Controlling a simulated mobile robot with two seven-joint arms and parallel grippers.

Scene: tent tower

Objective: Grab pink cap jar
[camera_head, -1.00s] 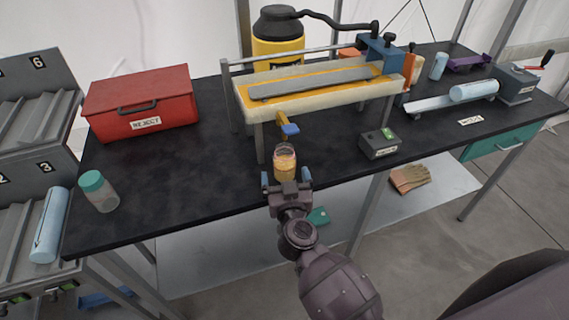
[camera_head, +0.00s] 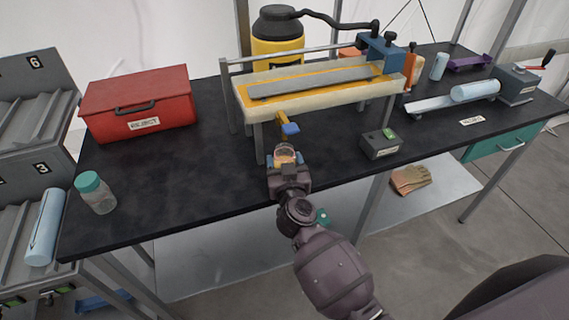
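A small jar with orange contents and a pale pinkish top (camera_head: 285,152) stands near the front edge of the black table, below the yellow-and-cream frame. A second jar with a teal cap (camera_head: 96,192) stands at the table's left front corner. My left gripper is not in view.
A red box (camera_head: 140,103) stands at the back left of the black table (camera_head: 190,185). A raised frame with a blue-ended clamp (camera_head: 287,127) overhangs behind the jar. A small grey control box (camera_head: 379,144) stands right of it.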

